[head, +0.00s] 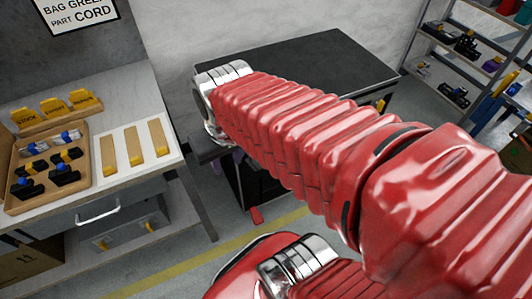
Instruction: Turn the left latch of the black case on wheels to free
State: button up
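The black case on wheels (325,62) stands beyond my arm, against the pale wall, with its flat dark top in view. My red arm crosses in front and hides most of its front. A small yellow part (384,105) shows at its right side. The left latch cannot be made out; the arm covers much of that region. The silver wrist end of my arm is at the case's left edge. My gripper's fingers are hidden or cannot be told from the dark shapes below the wrist, so its opening and any contact with the case are unclear.
A red piece (256,215) is low by the case. A shelf rack (440,42) stands at the right. Floor shows between bench and case.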

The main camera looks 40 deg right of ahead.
jog(key=s+d+f+m+g, duration=0.1)
jog(key=s+d+f+g, duration=0.15)
jog(key=d+f, duration=0.95)
jog(key=s+d+f+m+g, duration=0.1)
jog(key=s+d+f+m, duration=0.15)
jog(key=d+f, duration=0.95)
jog(key=s+a+f+n+t, duration=0.1)
jog(key=a+f+t, duration=0.15)
jog(key=f, duration=0.95)
jog(key=s+a+f+n+t, duration=0.1)
jog(key=a+f+t, duration=0.15)
jog(key=f, duration=0.95)
jog(key=w+a+r+t, duration=0.1)
jog(key=w+r+t, duration=0.1)
jog(key=w+t, duration=0.35)
notch_tip(320, 180, up, 13)
jog(key=w+d+t+h, duration=0.2)
jog(key=d+t+h, duration=0.1)
jog(key=t, duration=0.4)
jog(key=shift+w+f+n+h, duration=0.15)
jog(key=shift+w+n+h, duration=0.15)
jog(key=shift+h, duration=0.3)
